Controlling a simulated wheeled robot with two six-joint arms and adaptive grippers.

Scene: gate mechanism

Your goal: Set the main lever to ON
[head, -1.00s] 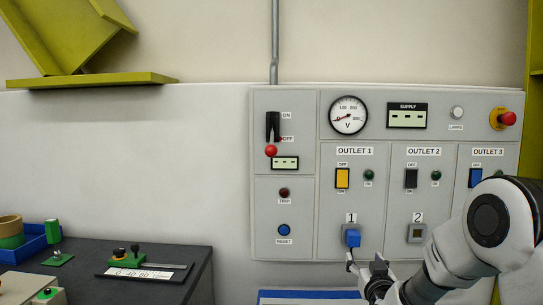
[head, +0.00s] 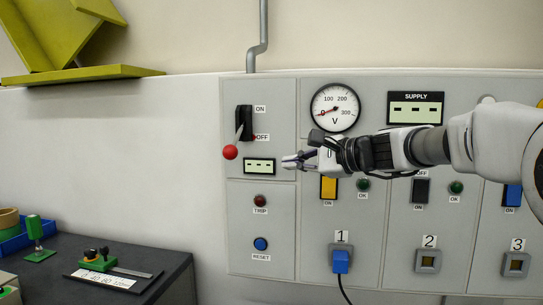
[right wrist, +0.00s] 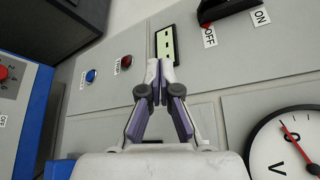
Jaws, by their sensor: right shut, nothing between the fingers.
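The main lever (head: 230,152) has a red knob and hangs down from its black slot (head: 244,121), on the OFF side, at the panel's upper left. The ON label (head: 260,109) is above the OFF label (head: 262,137). My right gripper (head: 286,161) is shut and empty, right of the knob and apart from it, near the small display (head: 259,166). In the right wrist view its fingertips (right wrist: 160,70) meet just below the display (right wrist: 166,45). There the black lever housing (right wrist: 222,8) is cut off at the top, and the knob is hidden. My left gripper is not in view.
A voltmeter (head: 335,107) reads near zero, above my right gripper. The trip light (head: 260,200) and reset button (head: 260,243) are below. A blue plug (head: 341,262) with a cable is in outlet 1. A dark bench (head: 110,275) stands at lower left.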

